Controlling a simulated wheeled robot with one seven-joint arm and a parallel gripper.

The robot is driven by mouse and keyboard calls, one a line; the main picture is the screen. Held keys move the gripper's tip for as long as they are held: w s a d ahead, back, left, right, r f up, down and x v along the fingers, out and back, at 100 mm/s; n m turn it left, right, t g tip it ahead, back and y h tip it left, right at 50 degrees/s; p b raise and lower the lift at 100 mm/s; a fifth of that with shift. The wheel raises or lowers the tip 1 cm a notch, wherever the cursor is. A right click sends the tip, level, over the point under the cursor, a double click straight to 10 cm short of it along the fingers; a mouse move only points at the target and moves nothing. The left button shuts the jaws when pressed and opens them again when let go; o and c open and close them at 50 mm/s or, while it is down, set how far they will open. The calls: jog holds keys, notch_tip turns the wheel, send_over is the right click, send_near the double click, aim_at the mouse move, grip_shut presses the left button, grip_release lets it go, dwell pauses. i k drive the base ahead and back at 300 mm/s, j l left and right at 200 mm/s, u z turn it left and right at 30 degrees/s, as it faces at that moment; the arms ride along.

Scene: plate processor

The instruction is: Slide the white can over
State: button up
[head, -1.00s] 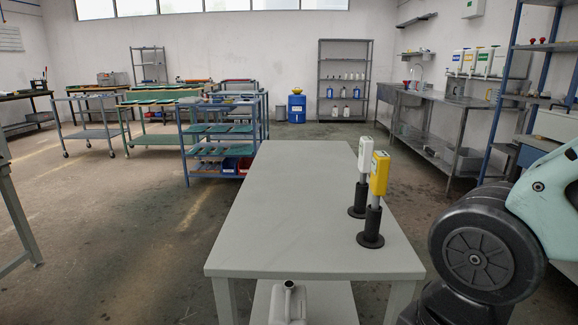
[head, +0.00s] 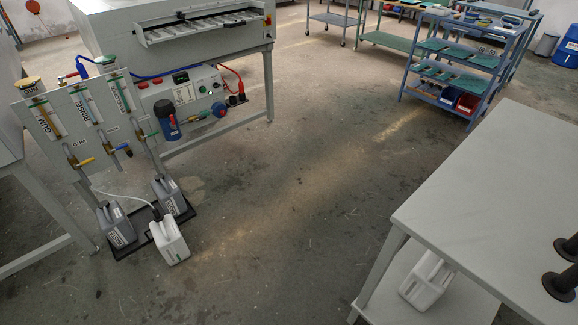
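A white can (head: 170,243) stands on the floor at the lower left, at the front edge of a black tray (head: 178,221). A thin white hose runs into its dark neck. Whether its base touches the tray is hard to tell. Another white can (head: 427,281) sits on the lower shelf of the grey table at the right, partly hidden by the tabletop.
The panel with gauges and valves (head: 86,112) and the processor (head: 170,35) stand behind the cans. A grey table (head: 490,190) with black stands (head: 562,285) fills the right. The floor (head: 285,220) between is clear. A blue cart (head: 455,70) stands farther back.

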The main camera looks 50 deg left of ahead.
aim_at(169, 240)
jog(key=u, duration=2.6)
jog(key=i+l, duration=0.2)
jog(key=i, duration=0.35)
jog(key=i+l+z, duration=0.1)
jog(key=i, duration=0.5)
jog(key=i+l, duration=0.3)
jog(key=i, duration=0.25)
jog(key=i+l+z, duration=0.1)
jog(key=i, duration=0.45)
